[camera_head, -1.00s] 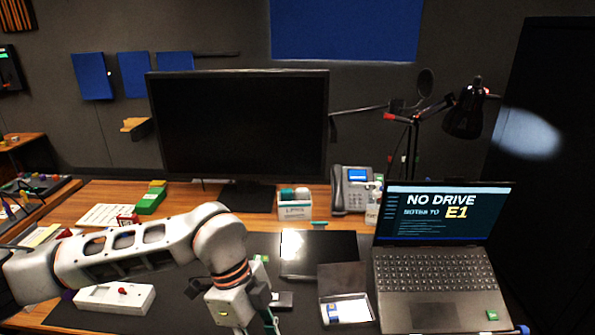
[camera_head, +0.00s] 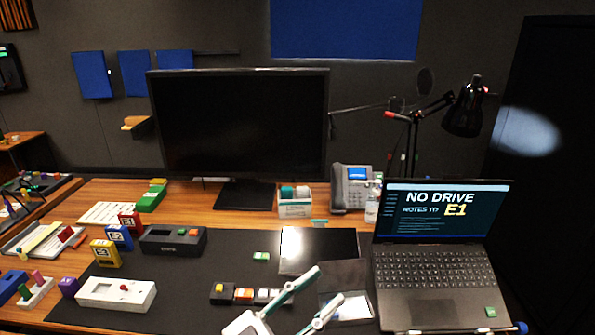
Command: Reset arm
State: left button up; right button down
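My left gripper (camera_head: 328,283) shows at the bottom middle, with its two pale fingers spread and pointing up and to the right. I see nothing between the fingers. My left arm is mostly below the frame. My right gripper is not in view. A white panel with a red ball (camera_head: 123,288) lies on the dark mat at the left front, apart from the gripper.
The laptop (camera_head: 437,288) stands at the right, and a flat dark tablet (camera_head: 330,249) lies behind. A black box (camera_head: 174,240) and a large monitor (camera_head: 238,125) stand further back. The mat's middle is mostly clear.

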pick_arm(q)
jog(key=a+f+n+t+y, duration=0.2)
jog(key=a+f+n+y, duration=0.2)
jog(key=a+f+y, duration=0.45)
jog(key=a+f+n+t+y, duration=0.25)
jog(key=a+f+n, duration=0.2)
jog(key=f, duration=0.65)
jog(key=s+a+f+g+y, duration=0.2)
jog(key=s+a+f, duration=0.3)
jog(key=f, duration=0.3)
jog(key=s+a+f+g+y, duration=0.3)
jog(key=s+a+f+g, duration=0.1)
jog(key=f, duration=0.4)
jog(key=s+a, duration=0.1)
jog(key=s, duration=0.1)
jog(key=shift+s+a+f+y, duration=0.2)
jog(key=shift+s+a+y, duration=0.1)
jog(key=shift+s+a, duration=0.1)
